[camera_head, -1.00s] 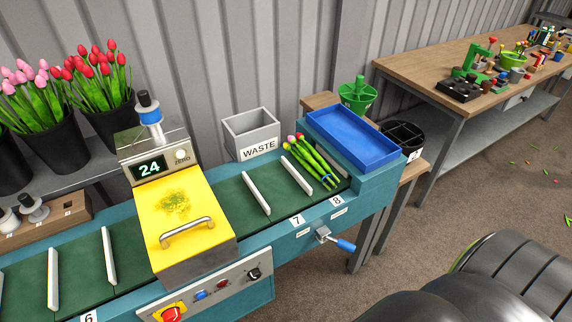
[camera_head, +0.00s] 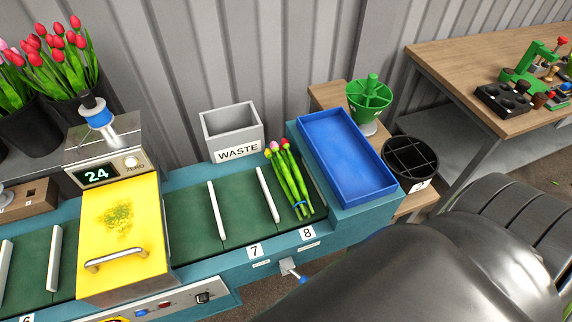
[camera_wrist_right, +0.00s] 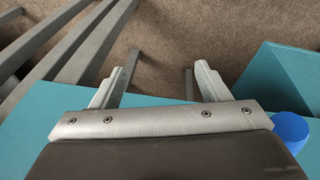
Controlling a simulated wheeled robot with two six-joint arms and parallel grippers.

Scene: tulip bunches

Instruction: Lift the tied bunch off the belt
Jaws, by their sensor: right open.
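The tied tulip bunch (camera_head: 289,179) lies on the green belt (camera_head: 240,229) in the head view, in the section by label 8. Its pink and red heads point away and its blue tie is near the stem ends. It lies between a white divider and the blue tray. My right gripper (camera_wrist_right: 155,85) shows in the right wrist view with its two fingers spread apart and nothing between them. Below it are the teal machine's edge and the brown floor. The bunch is not in the wrist view. My left gripper is in neither view.
A blue tray (camera_head: 346,155) sits at the belt's right end. A grey WASTE bin (camera_head: 232,132) stands behind the belt. The yellow-lidded scale unit (camera_head: 122,235) spans the belt at left. A black divided bucket (camera_head: 411,162) and green holder (camera_head: 369,95) stand right.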

